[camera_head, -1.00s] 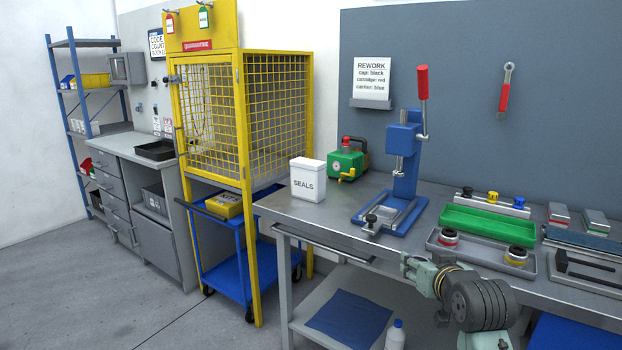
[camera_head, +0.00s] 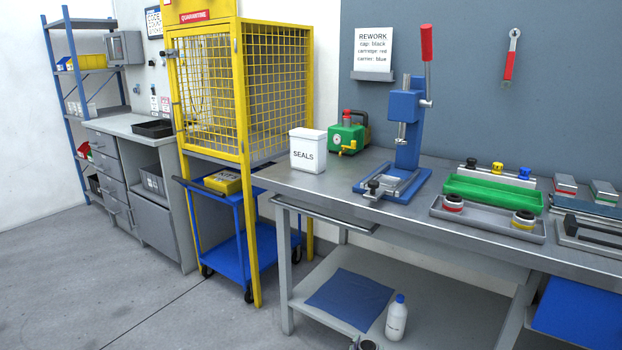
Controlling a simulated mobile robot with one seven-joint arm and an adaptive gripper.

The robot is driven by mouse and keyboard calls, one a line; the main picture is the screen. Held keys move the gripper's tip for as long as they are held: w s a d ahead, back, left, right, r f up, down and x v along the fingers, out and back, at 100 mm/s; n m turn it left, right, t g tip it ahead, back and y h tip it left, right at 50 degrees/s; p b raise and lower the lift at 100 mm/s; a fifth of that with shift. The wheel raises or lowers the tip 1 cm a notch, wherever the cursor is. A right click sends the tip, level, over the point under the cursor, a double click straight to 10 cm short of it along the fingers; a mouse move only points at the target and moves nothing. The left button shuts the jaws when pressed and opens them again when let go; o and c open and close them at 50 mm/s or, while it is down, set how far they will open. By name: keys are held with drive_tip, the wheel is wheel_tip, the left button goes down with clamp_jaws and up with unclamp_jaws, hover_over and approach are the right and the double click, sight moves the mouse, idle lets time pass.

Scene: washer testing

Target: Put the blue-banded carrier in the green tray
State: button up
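The green tray (camera_head: 492,196) lies on the bench, behind a grey tray, and looks empty. The grey tray (camera_head: 487,226) holds a red-banded round part (camera_head: 453,203) at its left and a yellow-banded round part (camera_head: 523,220) at its right. I cannot make out a blue-banded carrier for certain. A small blue-topped piece (camera_head: 525,174) stands at the right end of a light rack behind the green tray. My gripper cannot be made out. Only a small grey and black piece, too cut off to identify, shows at the bottom edge.
A blue lever press (camera_head: 404,150) stands left of the trays. A white SEALS box (camera_head: 308,150) and a green machine (camera_head: 347,138) are farther left. A black-handled fixture (camera_head: 592,232) is at right. A white bottle (camera_head: 397,318) stands on the lower shelf.

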drive_tip(key=s+a+f+b, duration=0.3)
drive_tip(key=s+a+f, duration=0.2)
drive_tip(key=a+f, duration=0.5)
drive_tip(key=a, duration=0.4)
drive_tip(key=shift+b, duration=0.3)
drive_tip(key=shift+w, duration=0.1)
